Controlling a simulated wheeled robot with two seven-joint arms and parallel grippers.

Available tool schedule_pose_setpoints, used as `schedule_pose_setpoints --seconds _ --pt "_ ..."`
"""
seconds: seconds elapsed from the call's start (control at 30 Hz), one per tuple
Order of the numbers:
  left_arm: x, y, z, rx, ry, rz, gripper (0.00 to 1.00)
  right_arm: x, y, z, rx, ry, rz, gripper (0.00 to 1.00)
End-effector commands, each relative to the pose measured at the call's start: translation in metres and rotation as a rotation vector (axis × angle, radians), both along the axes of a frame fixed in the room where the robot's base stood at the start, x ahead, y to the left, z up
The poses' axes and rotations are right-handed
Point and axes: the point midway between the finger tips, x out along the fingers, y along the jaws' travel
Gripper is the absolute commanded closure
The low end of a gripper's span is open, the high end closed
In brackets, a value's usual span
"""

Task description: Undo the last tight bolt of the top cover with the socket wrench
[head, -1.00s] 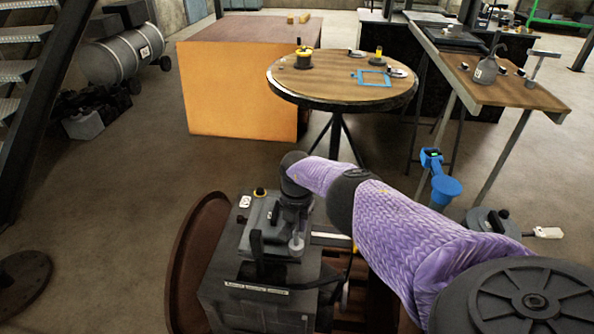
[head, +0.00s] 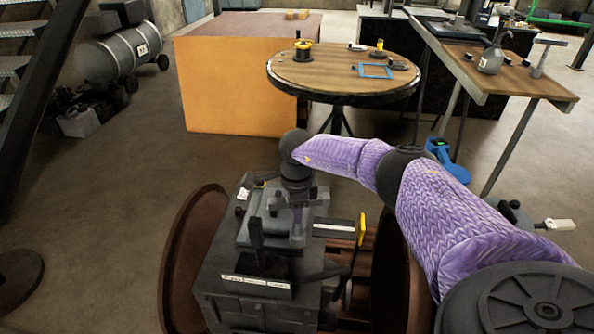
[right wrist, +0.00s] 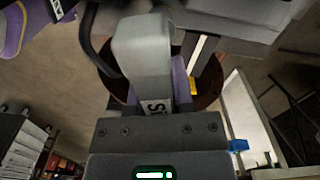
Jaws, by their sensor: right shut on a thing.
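The engine (head: 222,290) is a dark grey block between rusty brown rims, with its grey top cover (head: 258,228) on top. My right gripper (head: 296,222) comes down over the cover from a purple-sleeved arm; its fingertips are hard to make out. In the right wrist view it is shut on a grey, round-ended tool (right wrist: 144,50) with a partly readable label, apparently the socket wrench. The tool hides what lies beneath it, so I cannot tell whether it is on a bolt. No bolt heads can be made out. My left gripper is not in view.
A round wooden table (head: 325,82) stands behind, beside an orange box (head: 235,85). A side bench (head: 525,82) is at right.

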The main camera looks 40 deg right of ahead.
Motion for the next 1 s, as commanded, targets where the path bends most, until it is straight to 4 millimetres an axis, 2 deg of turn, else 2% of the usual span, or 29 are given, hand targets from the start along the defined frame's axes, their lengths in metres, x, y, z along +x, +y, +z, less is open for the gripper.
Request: schedule_pose_setpoints --seconds 0.03,0.1,0.23,0.63,1.0 --pt "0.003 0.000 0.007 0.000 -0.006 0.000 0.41 0.000 0.000 0.010 0.000 -0.003 -0.001 1.00" --pt "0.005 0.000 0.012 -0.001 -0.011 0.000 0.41 0.000 0.000 0.017 0.000 -0.003 -0.001 1.00" --pt "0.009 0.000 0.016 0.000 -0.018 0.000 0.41 0.000 0.000 0.016 -0.001 -0.001 -0.092 1.00" --pt "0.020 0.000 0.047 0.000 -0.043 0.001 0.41 0.000 -0.002 0.017 0.001 -0.001 -0.914 1.00" --pt "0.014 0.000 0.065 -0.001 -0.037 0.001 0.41 0.000 -0.003 0.015 0.000 0.000 -1.699 1.00"
